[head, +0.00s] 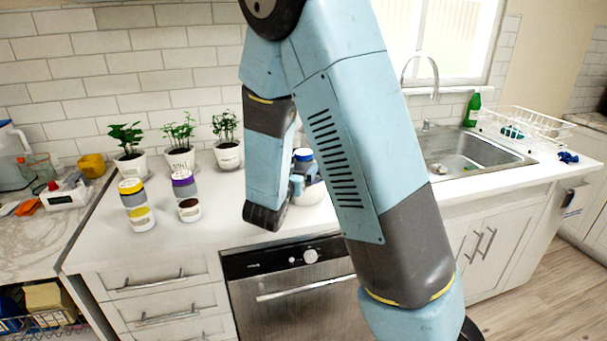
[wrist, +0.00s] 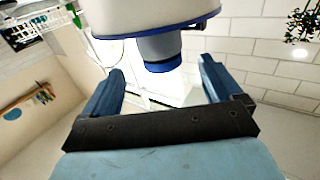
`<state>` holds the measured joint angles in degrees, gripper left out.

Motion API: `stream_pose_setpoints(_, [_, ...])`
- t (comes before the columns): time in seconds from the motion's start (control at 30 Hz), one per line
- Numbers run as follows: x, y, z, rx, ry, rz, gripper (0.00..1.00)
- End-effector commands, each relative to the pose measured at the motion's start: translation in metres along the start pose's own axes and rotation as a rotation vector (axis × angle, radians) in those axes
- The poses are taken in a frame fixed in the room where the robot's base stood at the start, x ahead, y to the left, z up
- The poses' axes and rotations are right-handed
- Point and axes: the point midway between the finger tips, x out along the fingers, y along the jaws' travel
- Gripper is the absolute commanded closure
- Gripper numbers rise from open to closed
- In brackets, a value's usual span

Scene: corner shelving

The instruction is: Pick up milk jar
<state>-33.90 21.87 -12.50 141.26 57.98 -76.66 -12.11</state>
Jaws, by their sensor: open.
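A jar with a blue lid and greyish upper part (head: 303,156) stands on the counter, partly hidden by my arm; its label is not readable. It also shows in the wrist view (wrist: 160,50), upside down, roughly between my fingertips. A white bowl (head: 312,192) is at its foot, and in the wrist view a blue-rimmed white bowl (wrist: 150,18) covers its lower part; I cannot tell whether the jar is inside or behind it. My gripper (wrist: 162,70) is open, with a finger either side of the jar's line and no visible contact.
A yellow-lidded jar (head: 131,186) and a purple-lidded jar (head: 182,179) stand to the left. Several potted plants (head: 179,160) line the tiled wall. A sink (head: 470,158), green bottle (head: 473,108) and wire rack (head: 530,125) are right. A dishwasher (head: 300,300) is below.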

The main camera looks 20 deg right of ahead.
Motion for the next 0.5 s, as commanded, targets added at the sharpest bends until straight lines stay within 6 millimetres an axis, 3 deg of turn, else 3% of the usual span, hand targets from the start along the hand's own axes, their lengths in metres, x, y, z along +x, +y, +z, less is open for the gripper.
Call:
stream_pose_setpoints(0.2, [0.033,0.000,0.000,0.001,0.001,0.001,0.08])
stream_pose_setpoints(0.5, [0.047,0.000,0.001,0.000,0.000,0.000,0.08])
